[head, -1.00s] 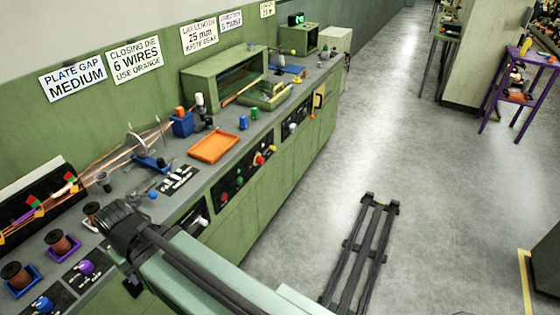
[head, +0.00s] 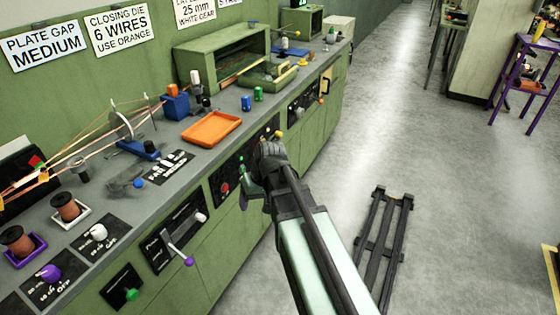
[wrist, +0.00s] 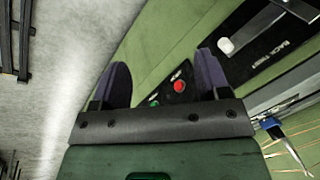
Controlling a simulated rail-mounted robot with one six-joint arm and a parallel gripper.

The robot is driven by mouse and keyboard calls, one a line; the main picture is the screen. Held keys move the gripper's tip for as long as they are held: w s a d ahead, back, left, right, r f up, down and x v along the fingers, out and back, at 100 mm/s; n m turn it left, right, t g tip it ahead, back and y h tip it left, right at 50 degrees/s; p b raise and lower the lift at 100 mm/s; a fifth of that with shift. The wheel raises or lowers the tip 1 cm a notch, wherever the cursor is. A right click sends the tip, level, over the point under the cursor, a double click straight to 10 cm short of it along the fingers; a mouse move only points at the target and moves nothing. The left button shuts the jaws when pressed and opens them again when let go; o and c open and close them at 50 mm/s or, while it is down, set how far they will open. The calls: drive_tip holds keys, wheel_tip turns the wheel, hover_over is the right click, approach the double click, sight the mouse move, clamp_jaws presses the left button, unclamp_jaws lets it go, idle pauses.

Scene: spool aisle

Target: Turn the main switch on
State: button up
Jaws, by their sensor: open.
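I cannot read any label that marks the main switch. My gripper (head: 250,186) is in front of the bench's front panels and hides part of them in the head view. In the wrist view, the two dark fingers of my gripper (wrist: 160,82) stand wide apart with nothing between them. Behind them is a black control panel (head: 222,178) with a red button (wrist: 180,86) and small green parts. In the head view the red button (head: 225,188) is left of my gripper. A yellow knob (head: 279,134) shows just beyond my arm.
Left of this panel, a black panel has a lever with a purple knob (head: 188,261) and a white knob (head: 201,217). An orange tray (head: 211,130) and spools (head: 69,208) stand on the bench.

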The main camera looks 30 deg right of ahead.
drive_tip(key=w+d+f+n+t+y+b, duration=0.1)
drive_tip(key=w+d+f+t+y+b, duration=0.25)
drive_tip(key=w+d+f+b, duration=0.7)
drive_tip(key=w+d+f+n+t+y+b, duration=0.15)
drive_tip(key=w+d+f+t+b, duration=0.25)
drive_tip(key=w+d+f+b, duration=0.6)
drive_tip(key=w+d+r+n+t+y+b, duration=0.3)
drive_tip(key=w+d+r+t+b, duration=0.3)
drive_tip(key=w+d+r, duration=0.15)
drive_tip(key=x, duration=1.1)
drive_tip(key=shift+w+a+r, duration=0.15)
drive_tip(key=shift+a+r, duration=0.05)
drive_tip(key=c, duration=0.9)
